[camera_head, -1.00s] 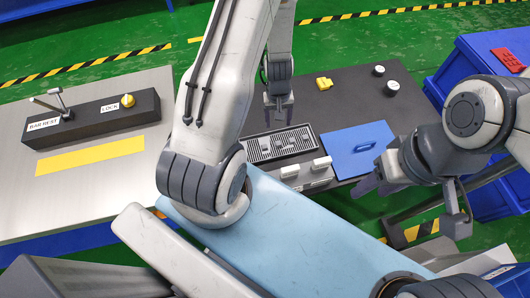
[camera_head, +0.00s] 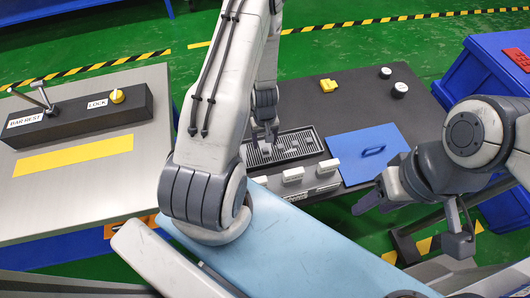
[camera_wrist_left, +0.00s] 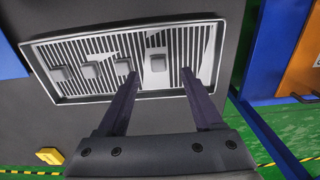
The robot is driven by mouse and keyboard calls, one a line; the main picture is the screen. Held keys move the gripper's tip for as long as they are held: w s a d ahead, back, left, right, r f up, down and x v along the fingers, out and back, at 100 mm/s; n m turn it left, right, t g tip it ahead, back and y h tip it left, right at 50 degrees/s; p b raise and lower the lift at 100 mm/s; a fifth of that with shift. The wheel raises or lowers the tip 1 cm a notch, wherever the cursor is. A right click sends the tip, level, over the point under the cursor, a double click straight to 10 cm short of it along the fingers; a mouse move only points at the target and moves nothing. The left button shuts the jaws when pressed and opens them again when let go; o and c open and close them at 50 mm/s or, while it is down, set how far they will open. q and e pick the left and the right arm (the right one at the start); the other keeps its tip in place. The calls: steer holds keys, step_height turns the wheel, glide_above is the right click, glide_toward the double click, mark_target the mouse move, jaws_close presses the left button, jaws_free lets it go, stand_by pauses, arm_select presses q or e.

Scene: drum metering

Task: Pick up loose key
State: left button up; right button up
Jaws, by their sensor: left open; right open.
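My left gripper (camera_head: 265,143) is open and points down at the slatted tray (camera_head: 311,131) on the dark bench. In the left wrist view several small grey keys stand in a row on the slatted tray (camera_wrist_left: 40,72). The rightmost key (camera_wrist_left: 157,62) sits apart from the others, just beyond and between the open fingertips of my left gripper (camera_wrist_left: 160,73). No contact is visible. The keys are hard to make out in the head view. My right gripper (camera_head: 374,196) is open and empty, in front of the bench at the right.
A light housing with white blocks (camera_head: 292,174) stands in front of the tray. A blue plate with a handle (camera_head: 350,153) lies to its right. A yellow piece (camera_head: 327,85) and two knobs (camera_head: 399,88) are behind. A lever box (camera_head: 80,115) is on the left table.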

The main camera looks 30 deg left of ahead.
mark_target(265, 149)
arm_select(q)
step_height(265, 149, down, 4)
steer(key=b, duration=0.3)
steer(key=shift+w+f, duration=0.1)
steer(key=shift+w, duration=0.05)
jaws_close()
steer(key=shift+r+p, duration=0.3)
steer(key=shift+p, duration=0.05)
